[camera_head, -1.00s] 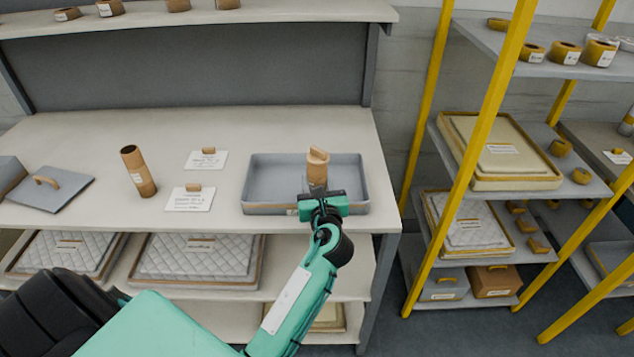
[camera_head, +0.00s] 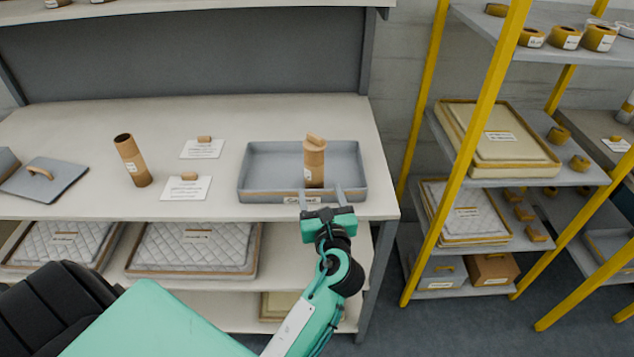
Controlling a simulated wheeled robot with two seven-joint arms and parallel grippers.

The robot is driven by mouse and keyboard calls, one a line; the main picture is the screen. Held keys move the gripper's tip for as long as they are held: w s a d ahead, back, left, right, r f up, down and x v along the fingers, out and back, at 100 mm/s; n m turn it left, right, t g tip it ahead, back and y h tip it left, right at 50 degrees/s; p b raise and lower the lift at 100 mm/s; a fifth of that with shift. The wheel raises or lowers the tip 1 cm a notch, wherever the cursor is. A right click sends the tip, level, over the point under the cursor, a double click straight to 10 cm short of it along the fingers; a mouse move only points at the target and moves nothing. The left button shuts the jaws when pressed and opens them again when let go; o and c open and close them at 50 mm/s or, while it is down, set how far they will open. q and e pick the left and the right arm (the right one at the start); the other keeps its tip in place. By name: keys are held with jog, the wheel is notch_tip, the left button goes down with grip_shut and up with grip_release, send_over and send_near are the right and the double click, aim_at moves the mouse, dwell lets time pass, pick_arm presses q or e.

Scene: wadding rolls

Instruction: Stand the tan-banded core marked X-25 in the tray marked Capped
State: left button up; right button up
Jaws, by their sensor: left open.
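A tan core with a cap on its top (camera_head: 314,163) stands upright in the grey tray (camera_head: 260,160), right of its middle. The tray's front label (camera_head: 301,199) seems to read Capped. The core's own marking is too small to read. My left gripper (camera_head: 321,195) is open and empty at the tray's front edge, just in front of the core and apart from it. A second tan core (camera_head: 132,160), open at the top with a white label, stands on the table to the left. My right gripper is not in view.
Two cards with tan holders (camera_head: 186,187) (camera_head: 202,149) stand between the loose core and the tray. A grey lid with a tan handle (camera_head: 45,182) lies at the left. A shelf hangs above the back, and a yellow-posted rack (camera_head: 477,150) stands at the right.

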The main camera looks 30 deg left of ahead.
pick_arm(q)
jog(key=shift+v, duration=1.35)
